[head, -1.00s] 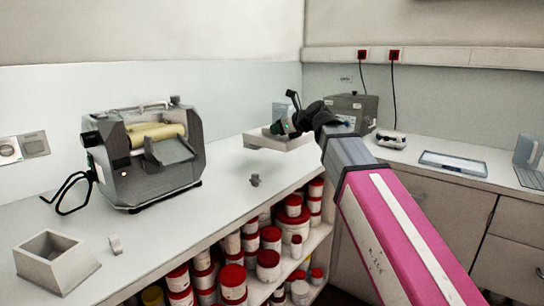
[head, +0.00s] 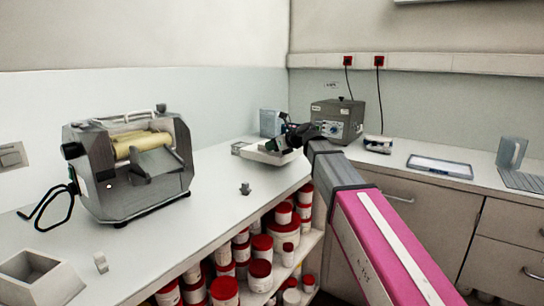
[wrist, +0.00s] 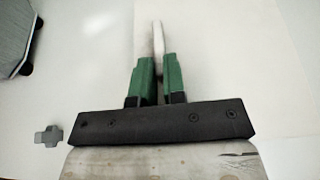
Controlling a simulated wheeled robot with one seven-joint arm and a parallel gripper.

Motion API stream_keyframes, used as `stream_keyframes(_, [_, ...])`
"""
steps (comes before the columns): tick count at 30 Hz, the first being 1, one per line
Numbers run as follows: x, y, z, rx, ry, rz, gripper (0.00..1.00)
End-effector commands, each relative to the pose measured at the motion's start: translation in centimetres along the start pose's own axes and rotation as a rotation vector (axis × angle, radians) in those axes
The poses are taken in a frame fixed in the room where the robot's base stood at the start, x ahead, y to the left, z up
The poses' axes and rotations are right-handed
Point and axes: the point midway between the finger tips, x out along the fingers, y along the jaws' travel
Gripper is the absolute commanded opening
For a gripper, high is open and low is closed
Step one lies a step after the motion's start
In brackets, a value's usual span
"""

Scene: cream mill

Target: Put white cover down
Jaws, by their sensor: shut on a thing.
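The white cover (head: 262,155) is a shallow white tray-like piece at the right end of the white counter. My gripper (head: 283,143) is over its near right side and shut on it. In the wrist view my gripper's green fingers (wrist: 159,80) are close together, with the cover's thin white edge (wrist: 158,38) between them. In the head view the cover looks level and very low over the counter; I cannot tell whether it touches the surface. My gripper and arm hide part of its right side.
A grey roller mill (head: 130,165) stands on the counter to the left. A small grey knob-like part (head: 245,189) lies in front of the cover. A grey control box (head: 338,120) stands behind. Red-lidded jars (head: 262,245) fill the shelf below. The counter between mill and cover is clear.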

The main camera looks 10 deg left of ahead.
Motion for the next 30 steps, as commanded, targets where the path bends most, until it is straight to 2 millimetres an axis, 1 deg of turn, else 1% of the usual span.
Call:
stream_keyframes(4, [0.3, 0.0, -0.9, 0.0, 0.0, 0.001, 0.0])
stream_keyframes(9, [1.2, 0.0, -3.0, 0.001, 0.0, 0.0, 0.0])
stream_keyframes(12, [1.5, 0.0, -3.6, -0.001, 0.0, 0.0, 0.0])
stream_keyframes(22, [1.6, 0.0, -3.8, -0.001, -0.001, 0.0, 0.0])
stream_keyframes(24, [1.6, 0.0, -3.9, 0.0, 0.0, 0.0, 0.27])
stream_keyframes(25, [1.6, 0.0, -3.8, 0.0, 0.0, 0.0, 0.37])
stream_keyframes(30, [1.6, 0.0, -3.8, 0.0, 0.0, 0.0, 0.37])
